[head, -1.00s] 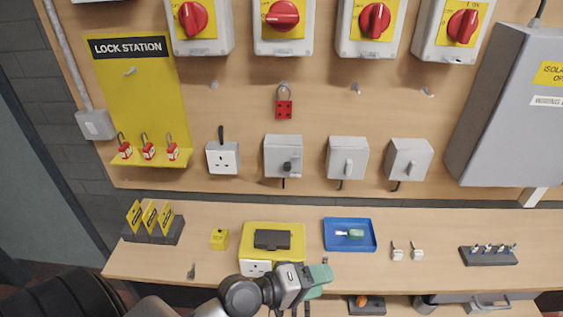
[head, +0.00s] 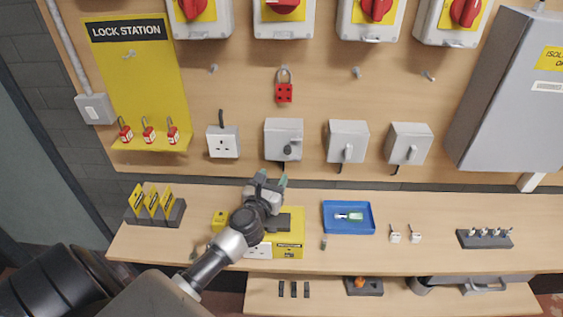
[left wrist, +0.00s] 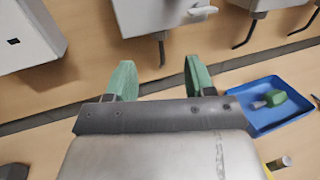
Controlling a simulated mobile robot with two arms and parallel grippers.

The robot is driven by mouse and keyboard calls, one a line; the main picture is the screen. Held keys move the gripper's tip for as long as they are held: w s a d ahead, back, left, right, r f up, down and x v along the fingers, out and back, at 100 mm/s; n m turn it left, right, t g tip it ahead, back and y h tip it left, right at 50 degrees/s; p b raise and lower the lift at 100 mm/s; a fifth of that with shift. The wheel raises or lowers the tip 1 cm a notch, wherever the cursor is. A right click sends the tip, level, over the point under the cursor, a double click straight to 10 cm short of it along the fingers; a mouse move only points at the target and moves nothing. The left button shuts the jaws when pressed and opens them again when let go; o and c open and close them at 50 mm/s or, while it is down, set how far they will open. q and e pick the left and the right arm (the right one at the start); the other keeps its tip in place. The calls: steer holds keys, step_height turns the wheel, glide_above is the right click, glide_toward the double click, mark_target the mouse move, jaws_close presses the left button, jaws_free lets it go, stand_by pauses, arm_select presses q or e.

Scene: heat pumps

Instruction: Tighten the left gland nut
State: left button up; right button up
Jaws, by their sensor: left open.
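Three grey switch boxes hang on the wooden board: the left box (head: 283,130), the middle box (head: 347,133) and the right box (head: 408,135). A short dark cable hangs below the left box; the gland nut at its top is too small to make out in the head view. In the left wrist view, a cable (left wrist: 162,52) hangs under the box (left wrist: 160,14), ahead of the fingers. My left gripper (head: 272,179) is open and empty, just below the left box. Its green fingers (left wrist: 158,78) stand apart with nothing between them. My right gripper is not in view.
A blue tray (head: 327,226) with a green-handled tool lies to the right of my left gripper. Tag holders stand on the bench at left.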

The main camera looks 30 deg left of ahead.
mark_target(286, 163)
arm_select(q)
steer(key=x, duration=0.7)
steer(key=shift+w, duration=0.1)
steer(key=c, duration=0.9)
steer(key=shift+c, duration=0.2)
steer(key=shift+d+f+n+y, duration=0.1)
steer(key=shift+n+y, duration=0.2)
steer(key=n+g+y+b, duration=0.2)
steer(key=y, duration=0.1)
steer(key=n+g+y+b, duration=0.2)
steer(key=b, duration=0.1)
steer(key=n+g+y+b, duration=0.1)
steer(key=n+y+b, duration=0.1)
steer(key=y, duration=0.1)
steer(key=shift+w+d+f+g+y, duration=0.25)
steer(key=shift+w+d+g+y, duration=0.05)
steer(key=shift+d+g, duration=0.1)
steer(key=shift+r+n+g+y+b, duration=0.25)
steer(key=shift+n+g+y+b, duration=0.25)
steer(key=shift+b, duration=0.4)
